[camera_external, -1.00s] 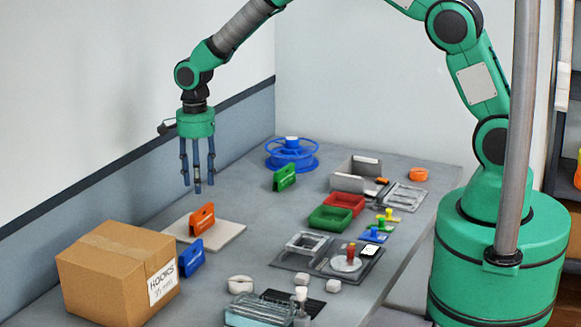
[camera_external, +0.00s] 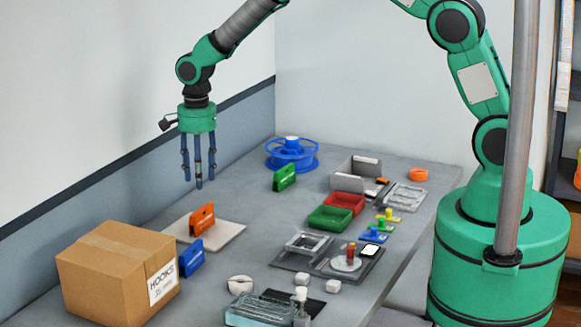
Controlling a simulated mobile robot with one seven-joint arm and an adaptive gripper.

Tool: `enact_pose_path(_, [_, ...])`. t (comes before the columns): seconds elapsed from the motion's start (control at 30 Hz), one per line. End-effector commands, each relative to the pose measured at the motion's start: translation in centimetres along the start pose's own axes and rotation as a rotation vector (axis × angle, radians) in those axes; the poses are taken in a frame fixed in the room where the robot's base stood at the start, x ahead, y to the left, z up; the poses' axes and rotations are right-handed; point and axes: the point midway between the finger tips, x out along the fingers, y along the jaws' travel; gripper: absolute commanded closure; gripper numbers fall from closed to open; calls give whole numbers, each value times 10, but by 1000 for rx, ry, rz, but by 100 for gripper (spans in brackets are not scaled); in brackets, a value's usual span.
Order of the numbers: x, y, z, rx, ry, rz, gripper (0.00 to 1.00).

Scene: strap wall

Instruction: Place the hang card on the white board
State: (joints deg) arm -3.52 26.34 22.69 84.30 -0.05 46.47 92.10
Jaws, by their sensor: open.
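A white board (camera_external: 228,234) lies flat on the grey table. An orange hang card (camera_external: 202,219) stands upright on it. A blue card (camera_external: 191,258) stands just in front of the board, beside the cardboard box. A green card (camera_external: 284,177) stands farther back, near the blue spool. Which card the task means, I cannot tell. My gripper (camera_external: 198,178) points straight down above the back part of the board, with its fingers apart and nothing between them. It hangs clear above the orange card and touches nothing.
A cardboard box (camera_external: 118,270) labelled HOOKS stands at the front left. A blue spool (camera_external: 291,155) sits at the back. Red (camera_external: 344,203) and green (camera_external: 330,218) trays and several small parts fill the right side. The table between the white board and the green card is clear.

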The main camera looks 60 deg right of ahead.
Motion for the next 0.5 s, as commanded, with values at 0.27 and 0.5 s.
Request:
enact_pose_path(0.27, [-73, 23, -5, -139, 2, -51, 57])
enact_pose_path(0.5, [-153, 66, -12, -328, 15, -109, 57])
